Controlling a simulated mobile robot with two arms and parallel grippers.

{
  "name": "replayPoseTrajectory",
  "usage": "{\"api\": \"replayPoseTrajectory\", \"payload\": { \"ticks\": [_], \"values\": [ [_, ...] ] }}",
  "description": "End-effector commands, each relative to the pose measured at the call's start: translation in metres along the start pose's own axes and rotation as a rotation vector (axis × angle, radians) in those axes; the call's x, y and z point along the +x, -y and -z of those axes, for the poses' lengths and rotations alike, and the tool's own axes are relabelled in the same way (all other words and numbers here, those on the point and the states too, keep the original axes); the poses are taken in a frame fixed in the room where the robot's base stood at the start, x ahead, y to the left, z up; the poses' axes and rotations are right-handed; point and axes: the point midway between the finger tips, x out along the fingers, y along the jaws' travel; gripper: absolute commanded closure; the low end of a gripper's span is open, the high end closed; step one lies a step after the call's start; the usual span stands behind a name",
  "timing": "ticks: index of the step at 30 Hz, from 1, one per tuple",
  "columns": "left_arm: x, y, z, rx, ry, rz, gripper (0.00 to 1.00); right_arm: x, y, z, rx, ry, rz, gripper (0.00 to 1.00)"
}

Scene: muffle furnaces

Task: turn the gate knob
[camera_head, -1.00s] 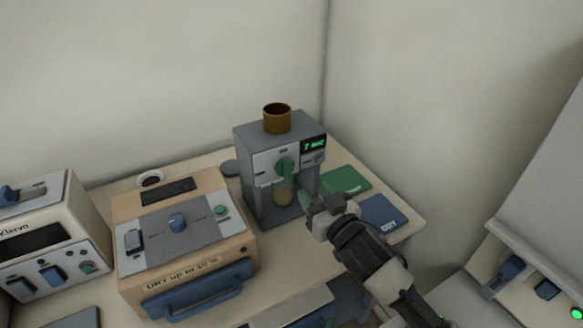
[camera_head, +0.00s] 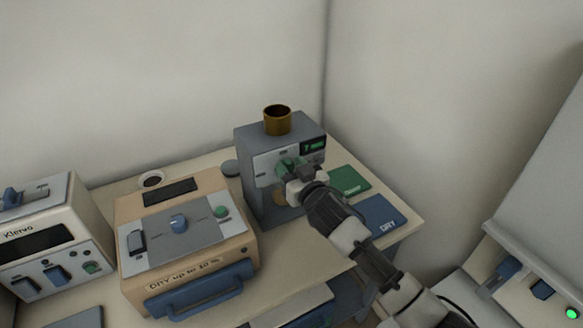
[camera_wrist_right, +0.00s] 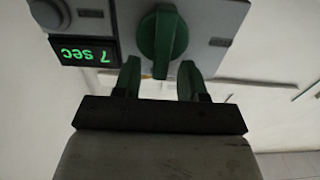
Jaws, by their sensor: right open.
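The gate knob is a green dial with a raised grip bar on the front of the grey machine (camera_head: 254,147). In the head view the knob (camera_head: 286,164) is partly covered by my right gripper (camera_head: 295,174). In the right wrist view the knob (camera_wrist_right: 163,38) lies just beyond the two green fingertips of my right gripper (camera_wrist_right: 159,78). The fingers are open and empty, one to each side of the knob's line, and look a little short of it. My left gripper is not in view.
A green display (camera_wrist_right: 86,54) reading "7 sec" sits beside the knob. A brown cup (camera_head: 277,121) stands on the machine. A beige furnace (camera_head: 187,240) is to its left. Green (camera_head: 349,181) and blue (camera_head: 381,215) mats lie to the right.

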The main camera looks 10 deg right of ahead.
Motion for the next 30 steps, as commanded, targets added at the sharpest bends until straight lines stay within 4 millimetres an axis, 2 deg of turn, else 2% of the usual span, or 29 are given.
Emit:
{"api": "replayPoseTrajectory", "payload": {
  "ticks": [3, 9, 12, 23, 30],
  "values": [
    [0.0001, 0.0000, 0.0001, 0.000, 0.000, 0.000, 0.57, -0.0001, 0.0001, 0.0000, 0.000, 0.000, 0.000, 0.58],
    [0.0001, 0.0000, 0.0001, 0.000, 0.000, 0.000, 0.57, -0.0003, 0.0001, 0.0000, 0.000, 0.000, 0.000, 0.89],
    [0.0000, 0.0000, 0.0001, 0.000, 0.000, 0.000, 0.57, -0.0003, 0.0001, 0.0000, 0.001, 0.000, 0.000, 1.00],
    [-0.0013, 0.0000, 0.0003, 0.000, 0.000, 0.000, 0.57, -0.0004, 0.0015, 0.0000, -0.049, 0.001, 0.000, 1.00],
    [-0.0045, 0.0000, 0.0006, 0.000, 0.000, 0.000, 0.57, -0.0003, 0.0055, -0.0003, -0.200, 0.001, 0.000, 1.00]
  ]
}}
